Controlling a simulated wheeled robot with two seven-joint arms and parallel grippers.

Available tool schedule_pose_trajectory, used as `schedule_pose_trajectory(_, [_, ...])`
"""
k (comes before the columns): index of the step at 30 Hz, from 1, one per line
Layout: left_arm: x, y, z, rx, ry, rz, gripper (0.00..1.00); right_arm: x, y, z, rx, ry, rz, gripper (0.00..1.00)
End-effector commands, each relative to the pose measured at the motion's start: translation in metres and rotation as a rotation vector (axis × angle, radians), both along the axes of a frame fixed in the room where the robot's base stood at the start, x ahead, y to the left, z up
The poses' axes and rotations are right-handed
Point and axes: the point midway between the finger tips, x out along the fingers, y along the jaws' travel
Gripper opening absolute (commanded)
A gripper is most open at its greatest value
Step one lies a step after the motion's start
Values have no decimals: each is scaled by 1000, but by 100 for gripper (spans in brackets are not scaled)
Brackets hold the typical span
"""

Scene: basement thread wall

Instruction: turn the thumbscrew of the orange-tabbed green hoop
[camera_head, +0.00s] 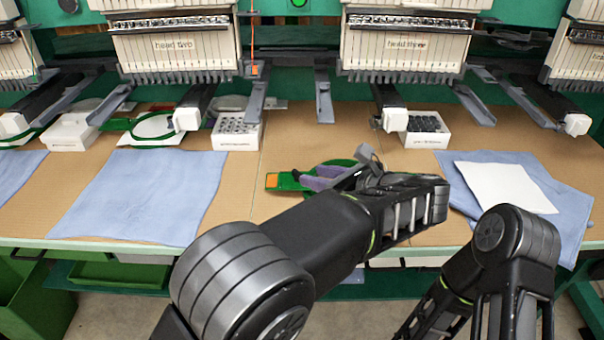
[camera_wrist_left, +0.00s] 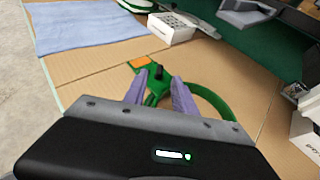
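The green hoop (camera_wrist_left: 222,104) with an orange tab (camera_wrist_left: 139,62) lies flat on the tan table in the left wrist view. Its green thumbscrew block (camera_wrist_left: 158,84) sits near the tab, with a small dark part on top. My left gripper (camera_wrist_left: 159,78) has two purple fingers, one on each side of the thumbscrew, apart from each other. In the head view the left gripper (camera_head: 310,177) is over the hoop, and the orange tab (camera_head: 272,181) shows at its left. The hand hides much of the hoop. My right arm shows at the lower right, but its gripper does not.
Blue cloths lie left (camera_head: 140,195) and right (camera_head: 560,200), the right one under a white sheet (camera_head: 505,187). White boxes (camera_head: 237,135) (camera_head: 425,138) stand behind. Another green hoop (camera_head: 153,126) is under head two. Sewing arms overhang the table's back; bare table surrounds the hoop.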

Motion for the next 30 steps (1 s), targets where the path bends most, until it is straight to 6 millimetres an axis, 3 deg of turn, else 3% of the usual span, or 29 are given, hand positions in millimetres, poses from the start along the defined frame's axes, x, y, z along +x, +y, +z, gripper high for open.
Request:
schedule_pose_trajectory(9, [32,30,-18,-2,0,2,33,0,0,-6,0,0,0,100])
schedule_pose_trajectory(20, [38,36,-21,-2,-1,1,33,0,0,-6,0,0,0,100])
schedule_pose_trajectory(30, [37,35,-21,-2,-1,0,7,0,0,-6,0,0,0,100])
